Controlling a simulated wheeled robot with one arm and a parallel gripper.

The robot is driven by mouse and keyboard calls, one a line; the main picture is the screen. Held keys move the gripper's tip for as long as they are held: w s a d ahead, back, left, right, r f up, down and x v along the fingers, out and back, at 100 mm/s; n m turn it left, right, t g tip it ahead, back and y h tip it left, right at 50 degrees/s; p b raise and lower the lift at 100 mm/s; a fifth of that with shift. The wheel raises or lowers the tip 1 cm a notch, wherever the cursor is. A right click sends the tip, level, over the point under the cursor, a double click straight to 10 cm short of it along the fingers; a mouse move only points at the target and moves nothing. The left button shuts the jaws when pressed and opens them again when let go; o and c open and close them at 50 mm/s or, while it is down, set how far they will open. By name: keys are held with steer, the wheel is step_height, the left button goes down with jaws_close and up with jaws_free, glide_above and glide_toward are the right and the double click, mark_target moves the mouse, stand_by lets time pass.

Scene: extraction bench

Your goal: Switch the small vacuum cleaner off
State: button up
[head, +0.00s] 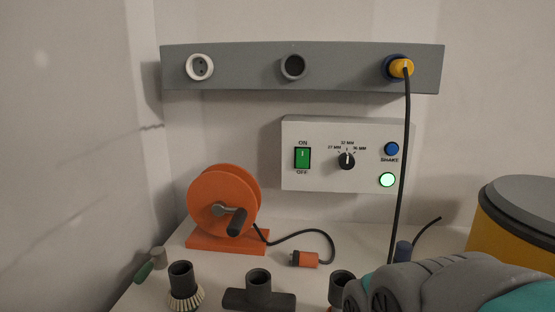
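A white control panel (320,181) is on the back wall. At its left is a green rocker switch (302,158) with ON above it and OFF below. Which way the rocker is tipped is too small to tell. A black dial (347,161) with millimetre marks is in the middle. A blue SHAKE button (391,149) is above a brightly lit green lamp (387,180). A yellow drum with a dark grey lid (525,205), perhaps the vacuum cleaner, is cut off at the right edge. My gripper's fingers are not in view.
A grey socket rail (240,74) is above the panel. A yellow plug (402,68) sits in its right socket; its black cable (405,150) hangs across the panel's right side. An orange cable reel (222,205) and nozzles (258,292) stand on the bench.

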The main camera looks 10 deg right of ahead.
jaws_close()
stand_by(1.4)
